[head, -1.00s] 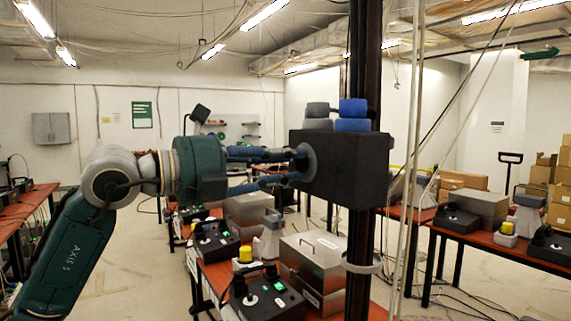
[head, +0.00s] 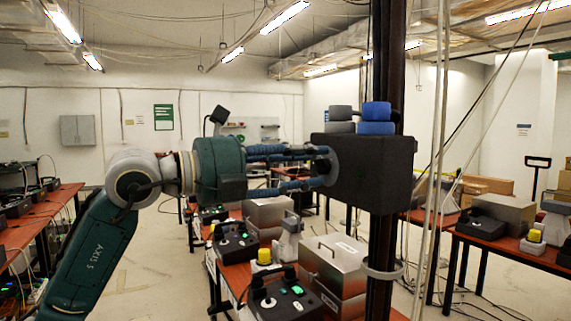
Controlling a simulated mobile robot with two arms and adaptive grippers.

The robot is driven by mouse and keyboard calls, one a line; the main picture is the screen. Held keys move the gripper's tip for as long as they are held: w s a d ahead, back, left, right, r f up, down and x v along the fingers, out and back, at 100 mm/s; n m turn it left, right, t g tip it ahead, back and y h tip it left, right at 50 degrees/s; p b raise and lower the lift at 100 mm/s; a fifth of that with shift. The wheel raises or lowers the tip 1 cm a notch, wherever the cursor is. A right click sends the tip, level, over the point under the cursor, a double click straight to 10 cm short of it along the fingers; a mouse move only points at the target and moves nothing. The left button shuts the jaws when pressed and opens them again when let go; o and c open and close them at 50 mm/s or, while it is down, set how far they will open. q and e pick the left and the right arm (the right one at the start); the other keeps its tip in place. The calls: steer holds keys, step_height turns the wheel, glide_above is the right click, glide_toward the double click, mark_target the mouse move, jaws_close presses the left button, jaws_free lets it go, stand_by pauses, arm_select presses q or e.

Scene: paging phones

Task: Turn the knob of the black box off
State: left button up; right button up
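The black box (head: 362,172) is fixed on a dark vertical post, right of the picture's middle. Its knob (head: 327,166), a round grey piece, is on the left face. My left gripper (head: 321,168) reaches in from the left, with its two blue fingers apart, one above the other. The fingertips are at the knob and partly cover it. I cannot tell whether they press on it. The knob's exact setting cannot be read. My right gripper is not in view.
Light cables (head: 437,170) hang just right of the post. Below, an orange table (head: 238,272) carries black phone units and metal cases (head: 332,262). More tables stand at left and right.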

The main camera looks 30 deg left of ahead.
arm_select(q)
steer(key=v, duration=1.1)
steer(key=shift+s+a, duration=0.25)
steer(key=shift+s, duration=0.05)
